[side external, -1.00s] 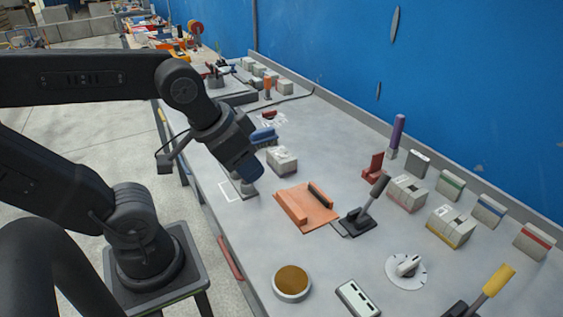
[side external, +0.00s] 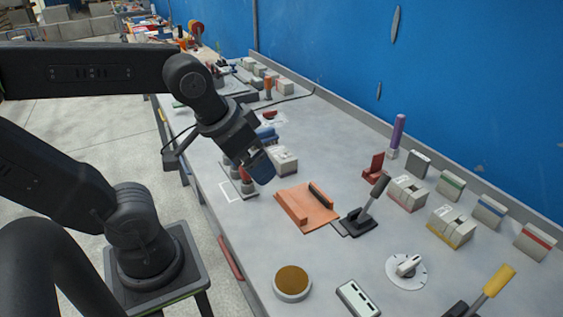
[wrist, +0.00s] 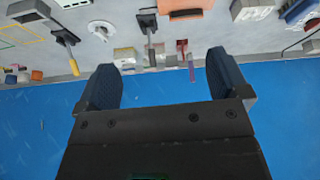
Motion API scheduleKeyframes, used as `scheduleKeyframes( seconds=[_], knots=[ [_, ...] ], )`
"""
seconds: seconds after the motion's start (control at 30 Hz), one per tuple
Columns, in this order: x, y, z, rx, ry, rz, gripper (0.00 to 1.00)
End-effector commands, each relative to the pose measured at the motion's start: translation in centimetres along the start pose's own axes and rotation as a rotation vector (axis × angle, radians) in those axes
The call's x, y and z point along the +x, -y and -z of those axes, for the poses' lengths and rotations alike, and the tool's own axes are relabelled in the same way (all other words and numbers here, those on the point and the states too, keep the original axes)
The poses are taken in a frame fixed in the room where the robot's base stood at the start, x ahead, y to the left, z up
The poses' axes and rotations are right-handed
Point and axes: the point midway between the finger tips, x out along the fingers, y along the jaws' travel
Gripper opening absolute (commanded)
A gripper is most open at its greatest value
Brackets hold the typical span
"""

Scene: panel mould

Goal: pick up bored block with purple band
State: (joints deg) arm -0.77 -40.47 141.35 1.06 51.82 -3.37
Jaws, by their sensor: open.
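My gripper (side external: 262,168) is open in the side view, tilted down above the bench and in front of a pale grey block (side external: 284,160). In the wrist view my gripper (wrist: 160,66) shows two dark blue fingers wide apart, with nothing between them. The pale block behind my gripper is partly hidden. Two pale blocks with openings on top stand at the right, one with a reddish band (side external: 407,194) and one with a yellow band (side external: 450,227).
An orange fixture (side external: 305,208) and a black lever (side external: 368,207) lie in the middle. A purple cylinder (side external: 398,131) stands upright near the blue wall (side external: 460,80). Banded plates, such as the green one (side external: 450,184), line the back edge. A dial (side external: 407,268) is in front.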

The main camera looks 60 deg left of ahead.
Motion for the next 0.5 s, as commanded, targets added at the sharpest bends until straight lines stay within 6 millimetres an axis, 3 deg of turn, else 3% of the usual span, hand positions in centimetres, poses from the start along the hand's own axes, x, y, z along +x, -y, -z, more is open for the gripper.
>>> scheduleKeyframes(
  seconds=[0.27, 0.5],
  knots=[
    [3.5, 5.0, 7.6, -0.471, 0.1, 0.19, 0.94],
    [9.6, 11.8, 13.2, -0.937, 0.121, 0.412, 0.94]
  ],
)
